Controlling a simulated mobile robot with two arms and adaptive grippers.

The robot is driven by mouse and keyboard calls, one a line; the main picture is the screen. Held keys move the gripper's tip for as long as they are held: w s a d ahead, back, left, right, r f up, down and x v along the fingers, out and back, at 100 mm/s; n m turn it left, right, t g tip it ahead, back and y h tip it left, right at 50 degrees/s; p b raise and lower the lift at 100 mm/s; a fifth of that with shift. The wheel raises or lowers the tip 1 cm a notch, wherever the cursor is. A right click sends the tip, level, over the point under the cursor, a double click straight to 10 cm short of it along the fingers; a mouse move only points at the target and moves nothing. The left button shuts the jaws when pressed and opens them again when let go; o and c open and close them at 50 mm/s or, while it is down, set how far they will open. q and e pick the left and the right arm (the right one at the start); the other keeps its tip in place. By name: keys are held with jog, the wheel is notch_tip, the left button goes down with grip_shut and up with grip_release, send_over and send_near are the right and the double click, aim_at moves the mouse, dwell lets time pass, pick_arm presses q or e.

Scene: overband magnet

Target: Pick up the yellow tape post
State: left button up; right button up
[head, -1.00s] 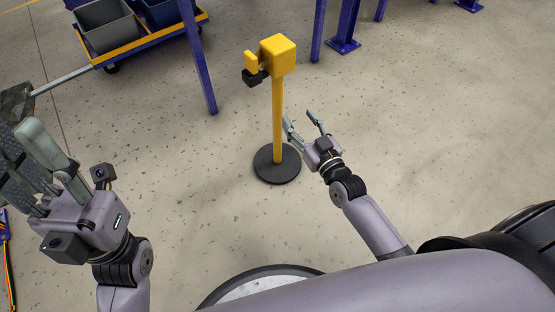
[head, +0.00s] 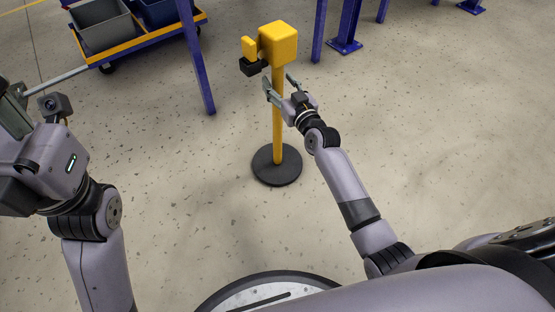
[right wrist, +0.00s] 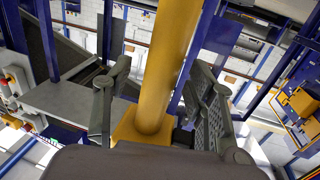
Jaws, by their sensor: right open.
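The yellow tape post (head: 277,135) stands upright on a round black base, with a yellow box head (head: 279,43) and a black clip piece at its upper left. My right gripper (head: 279,82) is open around the upper pole, just below the head, with one finger on each side. In the right wrist view the yellow pole (right wrist: 168,60) runs between the two open fingers (right wrist: 158,100); I cannot tell whether either touches it. My left gripper (head: 12,115) is at the left edge, away from the post, its fingers largely cut off.
A cart with grey (head: 103,25) and blue bins stands at the upper left, with a blue leg (head: 196,60) near it. Blue uprights (head: 345,40) stand behind the post to the right. The speckled floor around the post's base is clear.

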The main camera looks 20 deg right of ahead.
jog(key=shift+w+a, duration=0.15)
jog(key=shift+w, duration=0.6)
jog(key=shift+r, duration=0.1)
jog(key=shift+c, duration=0.2)
grip_shut()
